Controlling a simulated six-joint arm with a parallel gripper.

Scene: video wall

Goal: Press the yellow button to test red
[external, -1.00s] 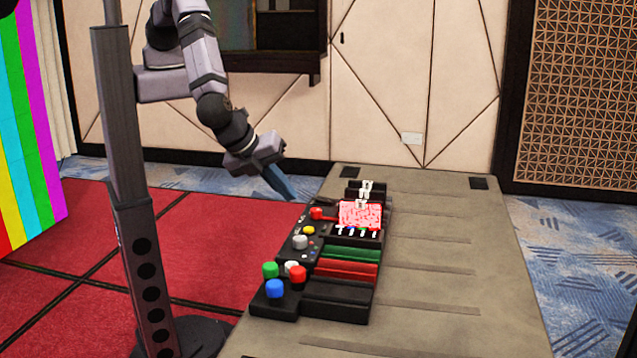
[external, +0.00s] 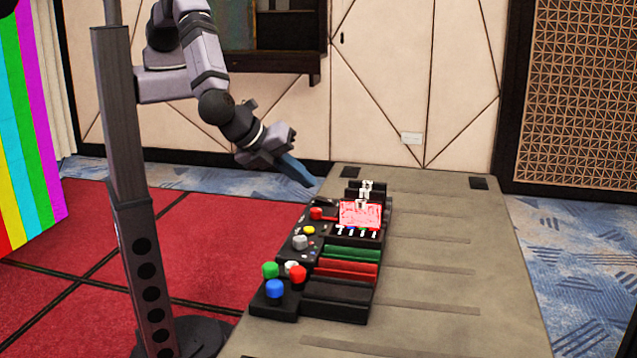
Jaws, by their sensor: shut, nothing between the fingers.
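The yellow button (external: 309,230) is a small round cap on the black control panel (external: 285,248), between a red knob (external: 316,213) and a white knob (external: 300,242). My gripper (external: 312,181) is shut and empty. It hangs in the air above and behind the panel's far end, apart from the yellow button and pointing down to the right. A pink-red patterned board (external: 360,215) sits on the panel to the right of the red knob.
Green (external: 270,269), blue (external: 275,287) and red (external: 298,274) buttons stand at the panel's near end. Green and red strips lie beside them. The grey table (external: 440,290) is clear to the right. A rainbow-striped screen (external: 30,130) stands at far left.

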